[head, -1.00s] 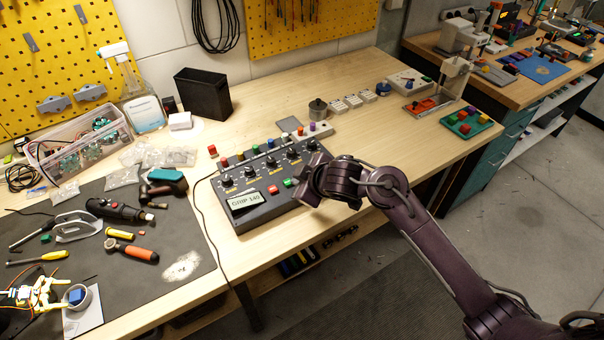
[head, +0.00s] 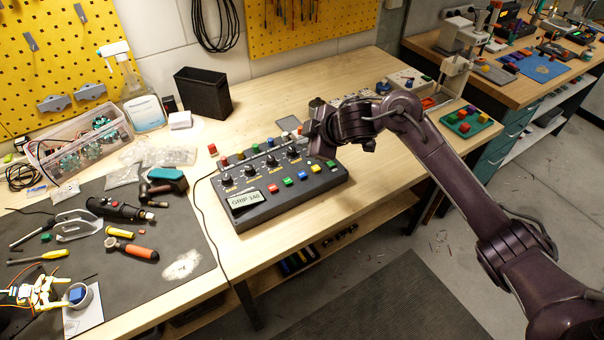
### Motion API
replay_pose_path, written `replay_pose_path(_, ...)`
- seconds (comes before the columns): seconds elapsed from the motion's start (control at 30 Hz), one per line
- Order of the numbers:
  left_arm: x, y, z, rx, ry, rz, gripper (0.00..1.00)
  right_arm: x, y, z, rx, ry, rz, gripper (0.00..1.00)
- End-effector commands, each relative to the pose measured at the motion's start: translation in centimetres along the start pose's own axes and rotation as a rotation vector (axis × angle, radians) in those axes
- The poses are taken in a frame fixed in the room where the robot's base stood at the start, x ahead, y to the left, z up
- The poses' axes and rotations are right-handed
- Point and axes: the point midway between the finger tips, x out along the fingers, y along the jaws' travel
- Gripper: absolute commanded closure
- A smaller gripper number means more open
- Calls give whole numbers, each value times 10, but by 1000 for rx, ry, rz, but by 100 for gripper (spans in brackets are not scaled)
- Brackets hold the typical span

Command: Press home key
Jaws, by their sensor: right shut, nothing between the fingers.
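The dark control box (head: 262,210) sits on the bench with a small display (head: 246,199) that seems to read "GRIP 140". Its front row has red (head: 272,188), green (head: 288,182), blue (head: 302,175) and yellow (head: 316,169) keys, and another green key (head: 330,163). I cannot read which key is home. Black knobs and a back row of coloured buttons lie behind. My right gripper (head: 316,138) is shut and empty, over the box's back right end, hiding part of it. I cannot tell whether it touches a button. My left gripper is out of view.
A small yellow and white servo arm (head: 40,292) stands at the lower left beside a cup with a blue block (head: 77,295). Tools lie on the dark mat (head: 150,262). A black bin (head: 203,95) stands behind the box.

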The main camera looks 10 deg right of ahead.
Motion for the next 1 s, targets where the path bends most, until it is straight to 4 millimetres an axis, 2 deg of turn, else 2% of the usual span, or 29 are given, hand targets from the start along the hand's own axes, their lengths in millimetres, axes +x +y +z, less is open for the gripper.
replay_pose_path(0.27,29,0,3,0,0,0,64,19,-14,14,0,0,0,100)
replay_pose_path(0.57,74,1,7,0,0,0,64,47,-34,34,1,1,1,100)
replay_pose_path(0.8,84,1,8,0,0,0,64,60,-43,43,0,0,1,100)
replay_pose_path(1.0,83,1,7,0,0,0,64,60,-44,44,0,0,1,100)
